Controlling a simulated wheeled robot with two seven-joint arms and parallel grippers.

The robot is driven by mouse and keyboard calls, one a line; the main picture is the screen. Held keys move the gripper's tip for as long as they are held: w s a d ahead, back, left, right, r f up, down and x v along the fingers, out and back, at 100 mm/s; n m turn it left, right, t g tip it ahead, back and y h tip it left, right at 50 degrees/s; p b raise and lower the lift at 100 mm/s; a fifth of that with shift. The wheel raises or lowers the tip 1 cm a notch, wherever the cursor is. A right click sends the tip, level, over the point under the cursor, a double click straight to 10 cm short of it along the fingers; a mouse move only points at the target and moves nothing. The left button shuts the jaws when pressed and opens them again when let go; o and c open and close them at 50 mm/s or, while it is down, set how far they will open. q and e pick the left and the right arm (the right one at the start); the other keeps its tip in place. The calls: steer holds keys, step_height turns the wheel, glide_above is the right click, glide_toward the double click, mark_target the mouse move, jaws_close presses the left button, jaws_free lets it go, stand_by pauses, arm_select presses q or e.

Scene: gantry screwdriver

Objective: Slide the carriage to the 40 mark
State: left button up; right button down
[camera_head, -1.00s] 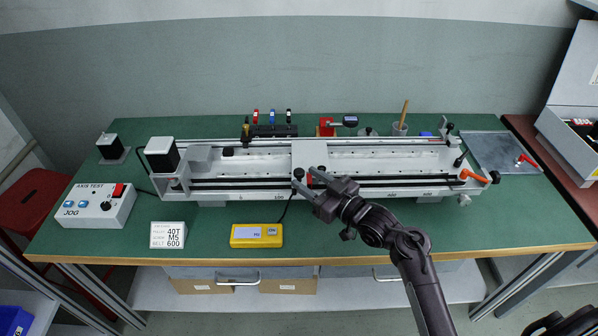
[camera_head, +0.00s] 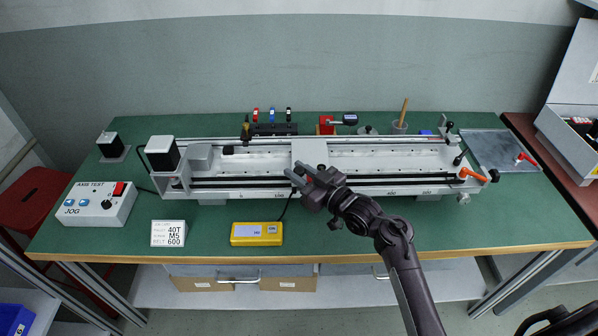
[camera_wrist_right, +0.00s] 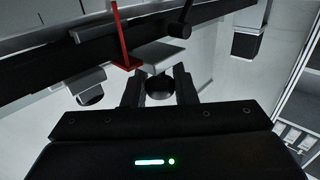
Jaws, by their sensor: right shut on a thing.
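The white carriage (camera_head: 308,153) sits across the long gantry rail near its middle. My right gripper (camera_head: 296,174) is at the carriage's front edge. In the right wrist view, its two fingers (camera_wrist_right: 160,92) are shut on a round black knob (camera_wrist_right: 158,85) below a pale block. A red pointer (camera_wrist_right: 122,42) stands just left of the knob.
An orange lever (camera_head: 472,174) is at the rail's right end and a motor block (camera_head: 162,153) at its left. The jog box (camera_head: 97,204), a label card (camera_head: 168,233) and a yellow device (camera_head: 257,234) stand in front. The bench front right is clear.

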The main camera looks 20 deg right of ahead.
steer(key=w+a, duration=0.1)
steer(key=a, duration=0.3)
steer(key=w+a+b, duration=0.1)
steer(key=a, duration=0.4)
steer(key=w+a, duration=0.2)
steer(key=a, duration=0.3)
steer(key=shift+d, duration=0.1)
steer(key=c, duration=1.2)
jaws_free()
steer(key=shift+s, duration=0.1)
steer(key=b+v, duration=0.1)
steer(key=v, duration=0.6)
steer(key=shift+s, duration=0.3)
